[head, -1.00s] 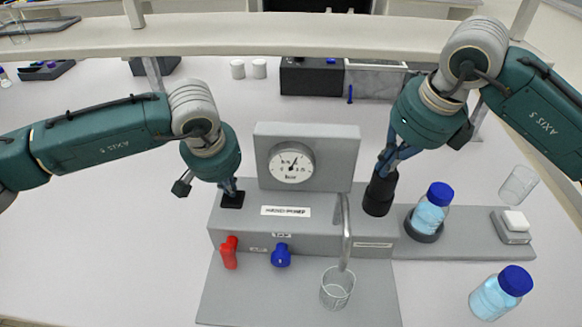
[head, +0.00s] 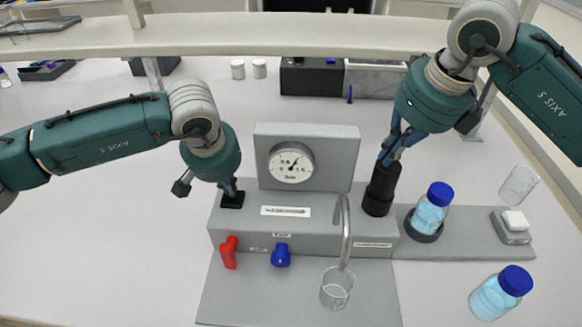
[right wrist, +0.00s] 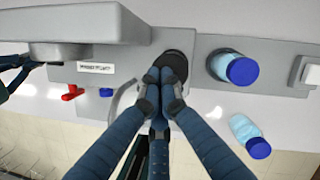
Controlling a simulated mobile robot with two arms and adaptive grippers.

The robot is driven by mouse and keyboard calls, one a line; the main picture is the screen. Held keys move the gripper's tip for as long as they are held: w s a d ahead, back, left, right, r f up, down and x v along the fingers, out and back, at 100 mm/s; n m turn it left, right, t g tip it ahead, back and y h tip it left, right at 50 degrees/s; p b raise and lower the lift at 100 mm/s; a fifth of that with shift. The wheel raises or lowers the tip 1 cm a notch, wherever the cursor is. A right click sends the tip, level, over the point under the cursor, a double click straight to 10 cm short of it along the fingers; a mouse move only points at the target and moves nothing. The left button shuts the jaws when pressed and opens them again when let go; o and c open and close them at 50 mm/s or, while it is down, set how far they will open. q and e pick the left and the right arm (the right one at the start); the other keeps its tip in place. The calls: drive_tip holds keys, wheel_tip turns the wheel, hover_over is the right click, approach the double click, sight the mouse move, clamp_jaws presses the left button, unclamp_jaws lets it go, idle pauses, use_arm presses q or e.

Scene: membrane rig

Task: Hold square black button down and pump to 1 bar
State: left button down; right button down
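The square black button (head: 232,200) is on the left of the grey hand-pump rig (head: 330,236). My left gripper (head: 230,188) points down with its narrow, closed-looking fingertips on the button. The black cylindrical pump handle (head: 380,192) stands upright on the rig's right side. My right gripper (head: 388,160) is at the handle's top; in the right wrist view its fingertips (right wrist: 161,78) are together over the round black handle top (right wrist: 176,64). The round bar gauge (head: 291,162) has its needle pointing up and slightly right; the exact reading is too small to tell.
A red valve knob (head: 229,253) and blue valve knob (head: 281,255) sit on the front. A bent metal tube ends above a glass beaker (head: 337,288).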

use_arm(q)
drive_tip(key=shift+s+f, duration=0.2)
drive_tip(key=shift+f, duration=0.15)
use_arm(e)
drive_tip(key=shift+r, duration=2)
